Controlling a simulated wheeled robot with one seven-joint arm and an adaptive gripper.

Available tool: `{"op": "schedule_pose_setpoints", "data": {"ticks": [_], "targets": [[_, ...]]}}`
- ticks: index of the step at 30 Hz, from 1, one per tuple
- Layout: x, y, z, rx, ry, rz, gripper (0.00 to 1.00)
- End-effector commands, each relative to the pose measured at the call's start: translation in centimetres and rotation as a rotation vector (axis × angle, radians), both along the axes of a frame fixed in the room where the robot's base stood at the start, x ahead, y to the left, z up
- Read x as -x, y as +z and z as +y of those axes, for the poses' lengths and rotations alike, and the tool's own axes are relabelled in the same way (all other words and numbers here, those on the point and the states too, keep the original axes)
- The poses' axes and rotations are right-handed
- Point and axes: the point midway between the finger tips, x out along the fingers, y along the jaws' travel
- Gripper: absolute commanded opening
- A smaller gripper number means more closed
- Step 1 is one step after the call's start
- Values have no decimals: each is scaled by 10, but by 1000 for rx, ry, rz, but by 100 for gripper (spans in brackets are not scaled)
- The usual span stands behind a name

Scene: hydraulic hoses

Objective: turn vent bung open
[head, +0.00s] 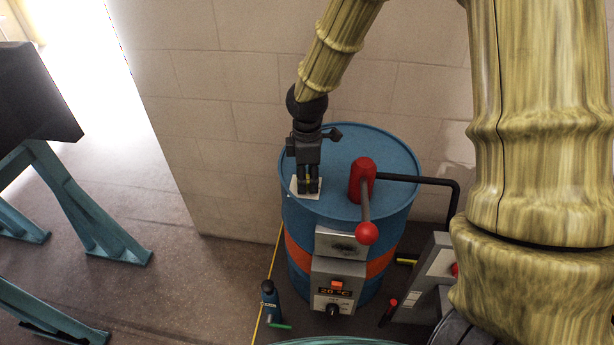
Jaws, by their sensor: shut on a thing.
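A blue drum (310,215) with an orange band stands upright against the wall. My gripper (308,188) points down at the left part of the drum's top, over a small white plate (296,188). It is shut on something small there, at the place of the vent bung. The bung itself is mostly hidden behind my fingers, so I cannot tell how far it is turned. A little yellow shows between the fingers.
A red pump head (362,180) with a red-knobbed lever (367,232) stands on the drum right of my gripper. A black pipe (425,181) runs from it. A control box (334,290) hangs on the drum's front. A blue bottle (270,297) stands on the floor.

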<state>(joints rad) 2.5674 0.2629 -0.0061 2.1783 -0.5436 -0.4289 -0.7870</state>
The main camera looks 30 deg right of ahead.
Motion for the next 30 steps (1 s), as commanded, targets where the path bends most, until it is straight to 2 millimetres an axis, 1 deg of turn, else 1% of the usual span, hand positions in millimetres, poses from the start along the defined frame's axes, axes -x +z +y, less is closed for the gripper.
{"op": "schedule_pose_setpoints", "data": {"ticks": [1, 12, 13, 15, 16, 26, 30], "targets": [[-3, 2, 1, -2, -3, -8, 14], [-4, 2, 1, -2, -5, -10, 14], [-4, 2, 1, -2, -5, -10, 44], [-3, 2, 1, -2, -6, -8, 56], [-3, 2, 0, -2, -6, -8, 60], [-1, 2, -1, -1, -8, -4, 60], [-1, 9, -1, 0, -7, -4, 60]]}}
